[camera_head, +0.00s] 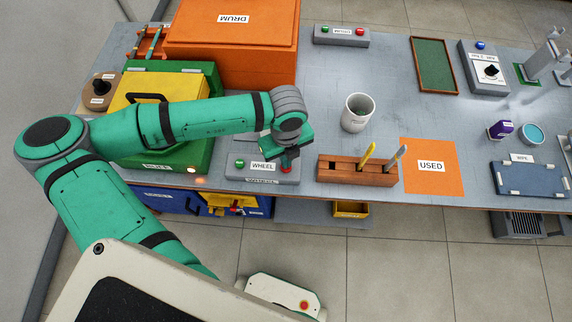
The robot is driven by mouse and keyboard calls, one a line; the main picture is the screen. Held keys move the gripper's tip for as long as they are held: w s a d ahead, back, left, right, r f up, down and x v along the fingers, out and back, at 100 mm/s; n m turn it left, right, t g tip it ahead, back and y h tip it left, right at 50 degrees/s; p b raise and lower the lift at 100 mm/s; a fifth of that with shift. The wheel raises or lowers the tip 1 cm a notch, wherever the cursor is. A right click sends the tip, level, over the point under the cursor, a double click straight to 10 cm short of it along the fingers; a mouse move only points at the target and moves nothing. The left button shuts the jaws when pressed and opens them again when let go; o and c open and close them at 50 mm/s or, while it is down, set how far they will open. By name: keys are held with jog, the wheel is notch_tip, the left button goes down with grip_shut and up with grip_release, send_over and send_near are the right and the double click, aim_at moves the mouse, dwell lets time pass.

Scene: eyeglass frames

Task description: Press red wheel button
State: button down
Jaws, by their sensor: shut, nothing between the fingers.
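The grey WHEEL button box (262,179) stands near the front edge of the table. Its green button (239,163) is on the left of the label, and its red button (285,169) is on the right. My gripper (287,160) is shut and empty, pointing down directly over the red button. The fingertips hide part of this button. I cannot tell whether they touch it or hang just above it.
A brown wooden rack (340,172) with upright tools stands close right of the box. A green case (180,150) is on the left. A white cup (357,112) stands behind the rack. Another button box (341,40) with green and red buttons is at the back.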

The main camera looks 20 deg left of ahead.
jog(key=shift+f, duration=0.6)
dwell(0.7)
jog(key=shift+r, duration=0.1)
jog(key=shift+r, duration=2.75)
